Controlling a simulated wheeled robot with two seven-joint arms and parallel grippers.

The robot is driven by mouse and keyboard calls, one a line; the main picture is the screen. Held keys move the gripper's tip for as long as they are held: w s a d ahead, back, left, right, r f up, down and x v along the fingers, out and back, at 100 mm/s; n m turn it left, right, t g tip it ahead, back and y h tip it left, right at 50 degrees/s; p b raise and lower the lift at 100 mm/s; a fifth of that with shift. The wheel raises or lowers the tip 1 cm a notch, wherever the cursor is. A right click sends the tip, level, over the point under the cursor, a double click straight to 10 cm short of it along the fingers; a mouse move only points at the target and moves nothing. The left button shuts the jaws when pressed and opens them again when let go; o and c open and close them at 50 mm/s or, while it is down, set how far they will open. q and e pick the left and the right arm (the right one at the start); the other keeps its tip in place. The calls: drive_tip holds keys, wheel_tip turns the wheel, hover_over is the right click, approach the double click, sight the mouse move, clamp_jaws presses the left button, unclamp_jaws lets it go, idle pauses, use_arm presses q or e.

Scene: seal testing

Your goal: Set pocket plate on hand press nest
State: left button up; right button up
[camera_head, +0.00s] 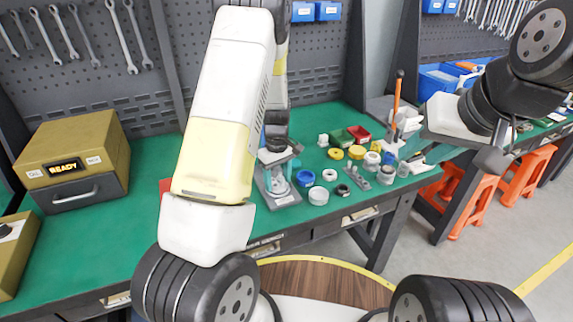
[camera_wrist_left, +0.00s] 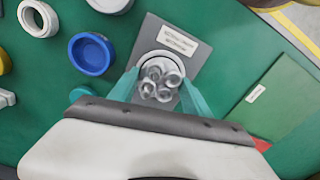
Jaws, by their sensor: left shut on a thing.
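The pocket plate (camera_wrist_left: 160,82), a clear round piece with several ring-shaped pockets, is between the teal fingers of my left gripper (camera_wrist_left: 158,92). The gripper is shut on it, over a grey labelled pad (camera_wrist_left: 182,39); I cannot tell whether the plate touches the pad.
Several rings and caps, among them a blue ring (camera_head: 305,178) and a white ring (camera_head: 318,195), lie between the left gripper and the press. Green (camera_head: 342,138) and red (camera_head: 359,133) bins stand behind them.

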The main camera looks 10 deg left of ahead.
use_arm(q)
drive_tip(key=shift+f, duration=0.35)
idle(0.4)
drive_tip(key=o, duration=1.5)
drive_tip(key=shift+o, duration=0.2)
drive_tip(key=shift+r, duration=2.55)
